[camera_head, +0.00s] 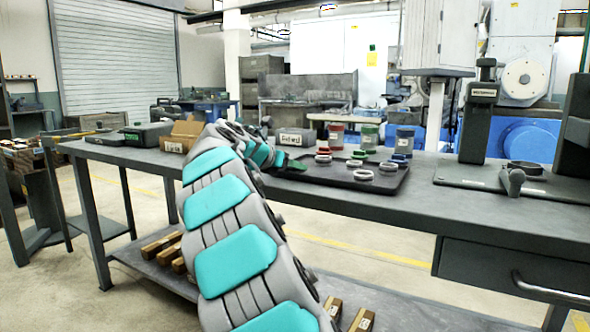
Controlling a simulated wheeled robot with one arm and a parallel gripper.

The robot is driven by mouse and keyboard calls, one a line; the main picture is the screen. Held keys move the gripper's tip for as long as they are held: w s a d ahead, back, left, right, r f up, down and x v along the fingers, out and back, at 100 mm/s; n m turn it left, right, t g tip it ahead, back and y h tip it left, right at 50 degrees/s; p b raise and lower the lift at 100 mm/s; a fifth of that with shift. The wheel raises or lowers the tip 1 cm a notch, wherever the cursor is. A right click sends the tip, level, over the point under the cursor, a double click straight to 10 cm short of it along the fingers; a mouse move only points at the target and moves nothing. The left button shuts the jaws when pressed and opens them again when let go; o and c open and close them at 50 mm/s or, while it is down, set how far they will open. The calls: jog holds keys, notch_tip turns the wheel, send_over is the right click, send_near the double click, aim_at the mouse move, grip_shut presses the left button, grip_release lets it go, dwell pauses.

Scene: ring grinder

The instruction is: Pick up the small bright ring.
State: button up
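Several rings lie on a dark tray (340,184) on the workbench. A pale metallic ring (363,175) lies near the tray's front edge, and another pale ring (388,169) lies to its right. A red-topped ring (323,151), a green-topped ring (355,163) and a blue-topped ring (398,157) lie farther back. I cannot tell which one is the small bright ring. My gripper (296,165) is at the tray's left end, left of the rings and apart from the pale ones. Its fingers are too small and partly hidden to read.
A dark upright machine (478,125) stands on the right of the bench (425,210). A cardboard box (181,136) and a dark case (146,134) sit to the left.

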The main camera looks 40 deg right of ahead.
grip_shut()
jog(key=shift+r, duration=0.1)
